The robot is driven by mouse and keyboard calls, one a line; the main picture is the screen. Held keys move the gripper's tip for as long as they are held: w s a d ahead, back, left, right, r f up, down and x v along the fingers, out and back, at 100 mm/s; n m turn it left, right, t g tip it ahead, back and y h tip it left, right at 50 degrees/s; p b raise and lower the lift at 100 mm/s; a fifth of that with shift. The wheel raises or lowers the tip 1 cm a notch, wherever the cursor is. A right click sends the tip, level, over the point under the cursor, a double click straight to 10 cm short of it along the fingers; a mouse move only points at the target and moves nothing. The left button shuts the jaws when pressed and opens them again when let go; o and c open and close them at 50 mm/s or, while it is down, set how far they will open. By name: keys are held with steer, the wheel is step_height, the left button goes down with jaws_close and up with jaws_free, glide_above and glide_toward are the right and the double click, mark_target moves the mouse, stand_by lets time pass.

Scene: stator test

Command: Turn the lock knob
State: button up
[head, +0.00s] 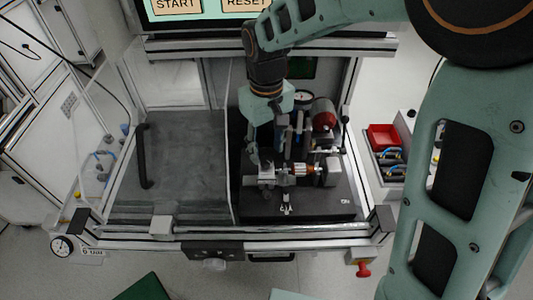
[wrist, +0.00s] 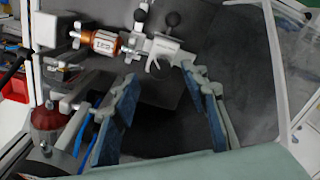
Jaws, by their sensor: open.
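The test fixture stands on a black plate (head: 335,205) in the right half of the bench. I cannot tell which one is the lock knob. A copper-wound part (wrist: 101,42) with a white label sits left of the clamp; it also shows in the head view (head: 300,170). My gripper (wrist: 160,76) is open and empty, its blue-padded fingers pointing toward the clamp, apart from the knobs. In the head view my gripper (head: 265,155) partly hides the fixture.
A red cylinder (wrist: 46,118) and blue tubes stand beside the left finger. A screen (head: 205,8) hangs behind. Bins with a red tray (head: 383,135) stand at the right.

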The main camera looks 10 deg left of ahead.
mark_target(267, 160)
step_height(267, 160, up, 9)
steer(key=shift+f, duration=0.15)
stand_by(0.4)
